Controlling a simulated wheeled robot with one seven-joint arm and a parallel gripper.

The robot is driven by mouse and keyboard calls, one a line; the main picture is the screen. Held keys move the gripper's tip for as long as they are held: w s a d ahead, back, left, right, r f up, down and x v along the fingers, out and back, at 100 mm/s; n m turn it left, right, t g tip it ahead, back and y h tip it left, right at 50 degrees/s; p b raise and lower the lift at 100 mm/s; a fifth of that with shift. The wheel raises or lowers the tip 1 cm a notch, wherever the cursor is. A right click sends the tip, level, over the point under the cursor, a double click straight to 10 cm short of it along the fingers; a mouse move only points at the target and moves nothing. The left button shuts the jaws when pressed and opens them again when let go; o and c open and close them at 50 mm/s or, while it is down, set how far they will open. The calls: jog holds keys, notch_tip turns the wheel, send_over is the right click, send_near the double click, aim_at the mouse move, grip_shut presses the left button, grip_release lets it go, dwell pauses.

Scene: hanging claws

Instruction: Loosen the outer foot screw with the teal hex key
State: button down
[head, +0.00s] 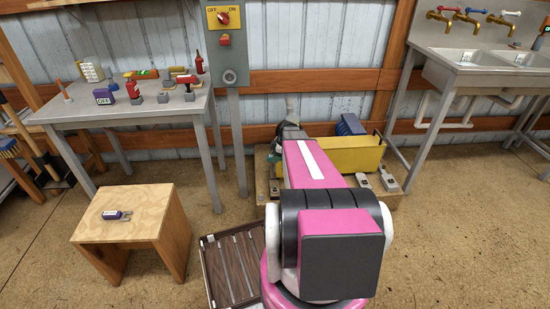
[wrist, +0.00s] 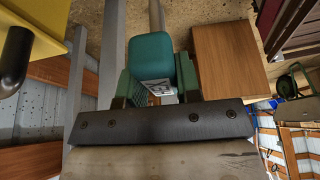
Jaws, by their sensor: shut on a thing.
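My gripper (wrist: 156,82) is shut on the teal handle of the hex key (wrist: 150,55). The handle carries a white label, and a grey shaft runs on from it toward the top of the wrist view. The shaft's tip is out of view. In the head view my pink arm hides most of the gripper and the key. A yellow machine (head: 355,157) with a blue ribbed part (head: 350,125) stands on a low wooden base. Small grey feet (head: 388,181) show at its front right. I cannot make out the outer foot screw or any contact with it.
A switch post (head: 238,130) and a sink (head: 480,72) flank the machine. A dark slatted crate (head: 235,268) lies near my base.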

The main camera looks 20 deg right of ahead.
notch_tip(320, 180, down, 12)
jog(key=shift+r, duration=0.15)
dwell(1.2)
jog(key=shift+f, duration=1.15)
dwell(1.2)
jog(key=shift+n+g, duration=1)
jog(key=shift+n, duration=1.5)
